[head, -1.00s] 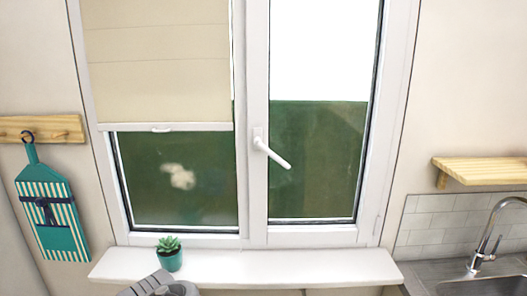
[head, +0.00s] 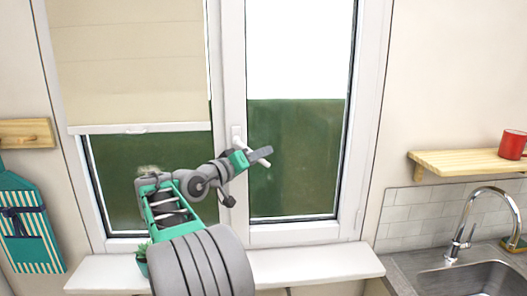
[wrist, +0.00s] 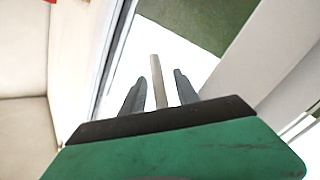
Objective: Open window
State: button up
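The window (head: 298,233) has two white-framed panes, and the right-hand one looks shut in its frame. Its white handle has a base (head: 237,132) on the left side of the right sash, and the lever slants down to the right. My gripper (head: 258,155) is at the lever, hiding part of it in the head view. In the wrist view the lever (wrist: 158,80) stands between my two grey fingers, with a gap on each side. My gripper is open around the lever; whether it touches it out of view, I cannot tell.
A beige blind (head: 130,60) covers the upper left pane. A white sill (head: 315,266) runs below, with a potted plant (head: 142,262) partly behind my arm. At right are a wooden shelf (head: 450,162) with a red mug (head: 512,144), a tap (head: 485,192) and a sink (head: 480,280).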

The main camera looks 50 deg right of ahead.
jog(key=shift+d, duration=1)
grip_shut()
jog(key=shift+s, duration=0.1)
dwell(0.6)
